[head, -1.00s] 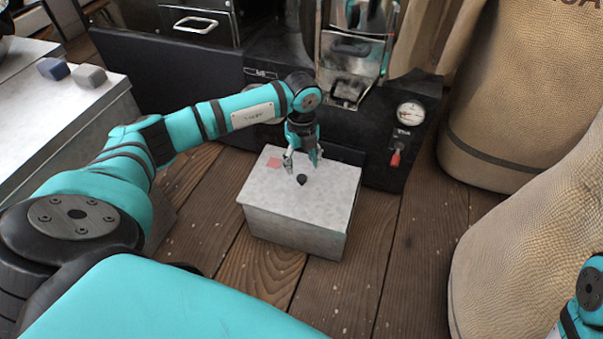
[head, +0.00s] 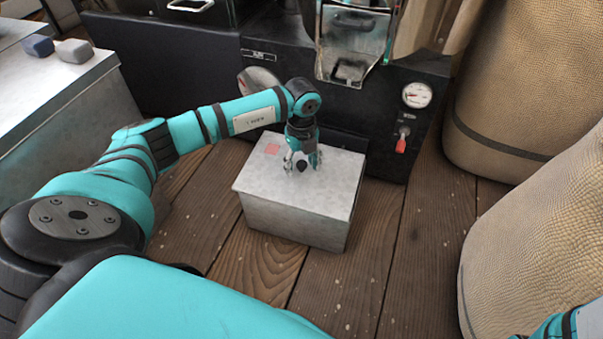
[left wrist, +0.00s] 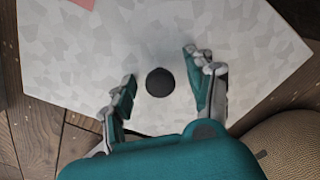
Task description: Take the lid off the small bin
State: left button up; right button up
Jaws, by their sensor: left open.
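The small bin (head: 295,222) is a grey metal box on the plank floor in front of the black machine. Its flat, speckled lid (head: 328,181) lies on top with a red patch near the far left corner. A small black knob (head: 302,166) sits at the middle of the lid; it also shows in the left wrist view (left wrist: 160,82). My left gripper (head: 302,164) is open, pointing down, with its fingers either side of the knob. In the left wrist view the open fingers (left wrist: 160,88) stand apart from the knob. My right gripper is not in view; only a bit of that arm shows at lower right.
The black machine (head: 180,75) with a gauge (head: 416,95) and red-tipped lever (head: 401,143) stands behind the bin. Large burlap sacks (head: 525,85) stand on the right. A grey counter (head: 60,95) with two small blocks is at left. Plank floor (head: 370,270) around the bin's front is clear.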

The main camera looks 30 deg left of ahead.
pick_arm(q)
grip_shut()
jog(key=shift+r, duration=0.1)
dwell(0.4)
